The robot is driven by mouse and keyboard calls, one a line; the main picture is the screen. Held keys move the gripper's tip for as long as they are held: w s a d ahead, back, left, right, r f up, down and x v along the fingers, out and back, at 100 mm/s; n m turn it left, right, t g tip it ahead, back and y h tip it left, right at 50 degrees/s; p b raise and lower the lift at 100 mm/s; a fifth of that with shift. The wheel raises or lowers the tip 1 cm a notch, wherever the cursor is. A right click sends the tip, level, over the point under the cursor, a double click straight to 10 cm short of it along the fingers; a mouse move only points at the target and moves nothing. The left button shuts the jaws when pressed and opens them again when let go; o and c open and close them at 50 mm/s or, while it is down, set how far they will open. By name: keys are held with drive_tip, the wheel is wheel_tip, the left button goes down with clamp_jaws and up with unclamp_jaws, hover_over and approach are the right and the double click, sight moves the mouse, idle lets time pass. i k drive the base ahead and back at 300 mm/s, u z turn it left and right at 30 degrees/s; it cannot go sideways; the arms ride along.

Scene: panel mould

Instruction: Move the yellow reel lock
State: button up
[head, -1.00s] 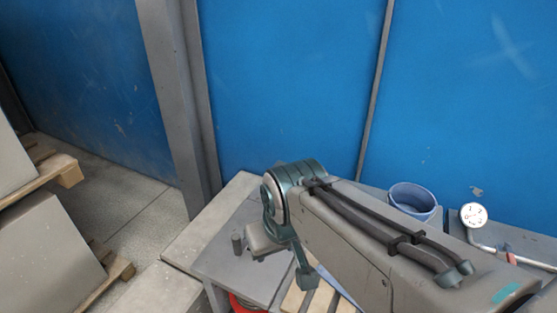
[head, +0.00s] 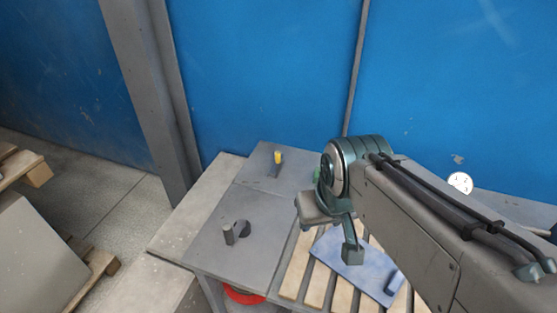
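A small yellow piece (head: 278,157), which looks like the yellow reel lock, stands upright on a dark grey plate at the back of the bench, on or beside a small dark base. My arm comes in from the right, and its teal end joint hangs over the slatted part of the bench, to the right of and nearer than the yellow piece. The end of my arm, where my gripper (head: 352,254) seems to be, points down over a blue plate, apart from the yellow piece. Its fingers cannot be made out.
A blue plate (head: 335,252) lies on wooden slats. A green thing shows behind my arm. A white dial gauge (head: 460,183) stands at right. Blue wall panels close the back.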

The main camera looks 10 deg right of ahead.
sight(277, 154)
drive_tip(key=z, duration=0.05)
drive_tip(key=k, duration=1)
drive_tip(key=u, duration=0.8)
drive_tip(key=i, duration=1.25)
drive_tip(key=z, duration=0.6)
